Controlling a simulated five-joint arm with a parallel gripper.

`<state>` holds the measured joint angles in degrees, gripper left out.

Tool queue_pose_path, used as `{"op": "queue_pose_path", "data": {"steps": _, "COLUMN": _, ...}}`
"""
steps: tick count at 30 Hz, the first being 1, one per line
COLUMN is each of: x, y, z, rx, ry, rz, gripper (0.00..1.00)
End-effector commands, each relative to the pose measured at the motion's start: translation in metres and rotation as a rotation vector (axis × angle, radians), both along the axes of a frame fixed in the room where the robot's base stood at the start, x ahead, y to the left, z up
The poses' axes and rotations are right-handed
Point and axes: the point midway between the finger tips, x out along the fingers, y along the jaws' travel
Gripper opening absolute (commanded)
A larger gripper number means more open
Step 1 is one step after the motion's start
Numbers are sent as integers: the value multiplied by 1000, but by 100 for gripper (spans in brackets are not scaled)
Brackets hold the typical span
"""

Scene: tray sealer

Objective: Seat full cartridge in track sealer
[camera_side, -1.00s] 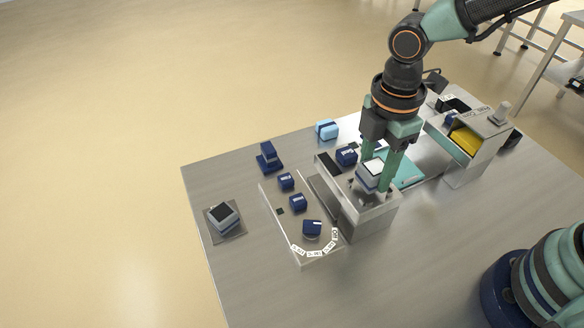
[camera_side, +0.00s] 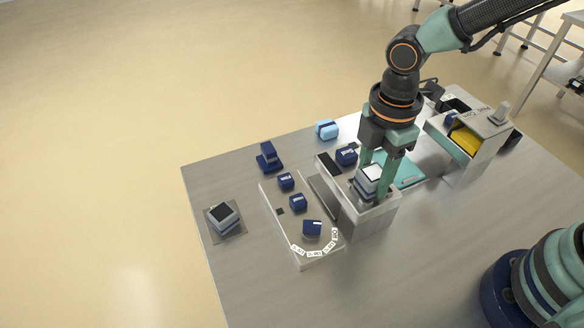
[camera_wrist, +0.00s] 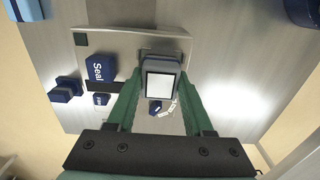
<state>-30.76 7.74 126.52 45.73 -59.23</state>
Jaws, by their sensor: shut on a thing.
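My gripper (camera_side: 371,187) points down over the front end of the metal track sealer (camera_side: 367,222). It is shut on a grey-blue cartridge with a white top (camera_side: 371,172). In the wrist view the cartridge (camera_wrist: 160,86) sits between the two green fingers. The cartridge is low at the sealer's opening, and the fingers partly hide its sides. I cannot tell whether its underside touches the seat. A blue block marked "Seal" (camera_wrist: 100,70) stands on the sealer, and it also shows in the side view (camera_side: 346,155).
Another cartridge with a dark top (camera_side: 223,213) stands on a square pad at the left. A panel (camera_side: 275,222) with blue knobs lies beside the sealer.

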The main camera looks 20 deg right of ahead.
Motion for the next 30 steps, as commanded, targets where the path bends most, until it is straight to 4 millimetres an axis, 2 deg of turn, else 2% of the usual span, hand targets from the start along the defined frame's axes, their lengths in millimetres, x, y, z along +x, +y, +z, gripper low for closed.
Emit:
{"op": "queue_pose_path", "data": {"steps": 5, "x": 0, "y": 0, "z": 0, "rx": 0, "ry": 0, "rz": 0, "gripper": 0}}
{"op": "queue_pose_path", "data": {"steps": 6, "x": 0, "y": 0, "z": 0, "rx": 0, "ry": 0, "rz": 0, "gripper": 59}}
{"op": "queue_pose_path", "data": {"steps": 8, "x": 0, "y": 0, "z": 0, "rx": 0, "ry": 0, "rz": 0, "gripper": 82}}
{"op": "queue_pose_path", "data": {"steps": 9, "x": 0, "y": 0, "z": 0, "rx": 0, "ry": 0, "rz": 0, "gripper": 87}}
{"op": "queue_pose_path", "data": {"steps": 19, "x": 0, "y": 0, "z": 2, "rx": 1, "ry": -1, "rz": 0, "gripper": 87}}
{"op": "queue_pose_path", "data": {"steps": 30, "x": 0, "y": 0, "z": 28, "rx": 1, "ry": -2, "rz": 0, "gripper": 87}}
